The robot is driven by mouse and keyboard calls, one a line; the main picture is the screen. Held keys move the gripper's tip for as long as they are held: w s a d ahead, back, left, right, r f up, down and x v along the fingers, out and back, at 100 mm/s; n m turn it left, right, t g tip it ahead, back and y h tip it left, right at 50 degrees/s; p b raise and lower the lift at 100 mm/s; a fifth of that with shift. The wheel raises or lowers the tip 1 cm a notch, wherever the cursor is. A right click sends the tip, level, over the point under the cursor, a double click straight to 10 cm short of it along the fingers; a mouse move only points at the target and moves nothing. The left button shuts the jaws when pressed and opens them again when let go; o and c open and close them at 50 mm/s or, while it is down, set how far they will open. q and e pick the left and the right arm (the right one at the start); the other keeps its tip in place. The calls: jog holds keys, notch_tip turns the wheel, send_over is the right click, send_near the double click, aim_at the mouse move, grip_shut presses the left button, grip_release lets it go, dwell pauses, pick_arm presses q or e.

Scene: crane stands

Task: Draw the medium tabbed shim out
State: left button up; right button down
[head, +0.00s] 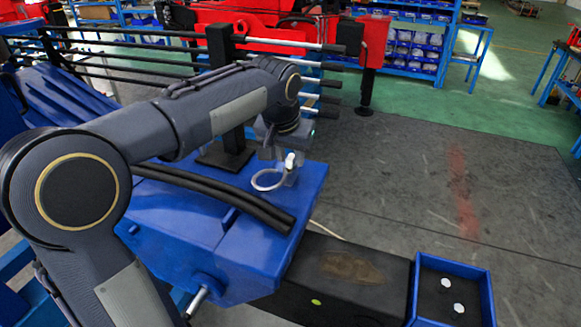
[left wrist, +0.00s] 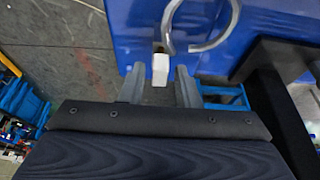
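A pale, ring-shaped piece (head: 268,180) lies at the end of the blue stand's top, and its open curve (left wrist: 207,40) shows in the left wrist view. A small white tab (left wrist: 160,69) is beside this ring; it also shows in the head view (head: 290,160). I cannot tell whether ring and tab are one shim, nor its size. My left gripper (head: 284,178) points down over this end of the stand. In the left wrist view its fingers (left wrist: 159,88) are apart, one on each side of the white tab, with gaps. My right gripper is not in view.
The blue stand (head: 180,215) carries black bars (head: 225,195) and a black post (head: 238,140) near the gripper. A blue-rimmed tray (head: 490,290) with two small white pieces sits at lower right, beside a black block (head: 345,275). Open floor (head: 430,180) lies to the right.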

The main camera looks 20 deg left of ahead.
aim_at(290, 158)
pick_arm(q)
jog(key=shift+c, duration=0.3)
grip_shut()
jog(key=shift+r, duration=0.1)
jog(key=shift+r+p, duration=2.1)
jog(key=shift+r, duration=1)
